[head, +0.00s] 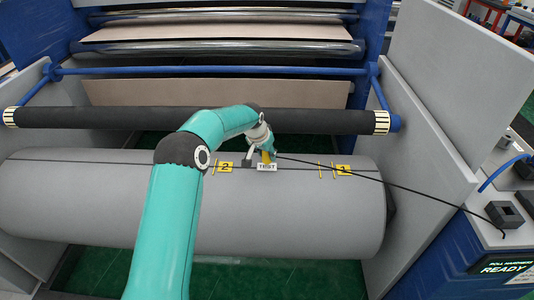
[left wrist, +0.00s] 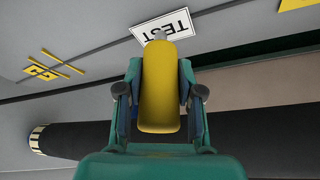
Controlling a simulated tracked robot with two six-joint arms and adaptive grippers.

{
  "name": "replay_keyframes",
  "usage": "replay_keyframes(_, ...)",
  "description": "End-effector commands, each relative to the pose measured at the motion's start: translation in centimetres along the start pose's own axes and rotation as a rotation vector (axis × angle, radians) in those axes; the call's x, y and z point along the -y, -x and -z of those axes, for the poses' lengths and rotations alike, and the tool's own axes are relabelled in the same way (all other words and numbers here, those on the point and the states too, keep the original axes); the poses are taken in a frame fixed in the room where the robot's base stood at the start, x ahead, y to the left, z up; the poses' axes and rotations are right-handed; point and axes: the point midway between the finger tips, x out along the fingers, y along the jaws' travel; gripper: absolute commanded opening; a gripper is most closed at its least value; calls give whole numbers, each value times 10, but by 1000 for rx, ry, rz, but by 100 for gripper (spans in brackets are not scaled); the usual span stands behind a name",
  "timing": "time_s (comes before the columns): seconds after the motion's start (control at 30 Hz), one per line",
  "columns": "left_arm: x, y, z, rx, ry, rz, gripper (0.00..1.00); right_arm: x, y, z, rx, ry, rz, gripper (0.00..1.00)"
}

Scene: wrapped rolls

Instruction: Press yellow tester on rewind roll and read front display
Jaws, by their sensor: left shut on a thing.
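My left gripper (head: 266,153) is shut on the yellow tester (left wrist: 159,85), with a finger on each side of it in the left wrist view. In the head view the tester is small and partly hidden by the gripper, close to the TEST label (head: 267,167) on the grey rewind roll (head: 290,215). In the left wrist view the tester's tip lies at the edge of the TEST label (left wrist: 163,27); I cannot tell whether it touches the roll. The front display (head: 505,267) at the lower right reads "ROLL HARDNESS" and "READY". My right gripper is not in view.
A black cable runs from the tester right to the blue console (head: 440,250). Yellow labels 2 (head: 226,167) and 1 (head: 343,170) mark the roll. A black roller (head: 90,118) and blue bar (head: 210,71) lie behind. Grey side panels (head: 435,110) flank the roll.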

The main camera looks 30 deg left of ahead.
Motion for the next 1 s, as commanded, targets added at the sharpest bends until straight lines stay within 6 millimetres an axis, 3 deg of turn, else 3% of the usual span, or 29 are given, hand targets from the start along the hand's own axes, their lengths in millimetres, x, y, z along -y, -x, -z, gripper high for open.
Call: replay_keyframes(1.0, 0, -8, -3, -3, 0, 1, 0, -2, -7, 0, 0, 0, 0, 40)
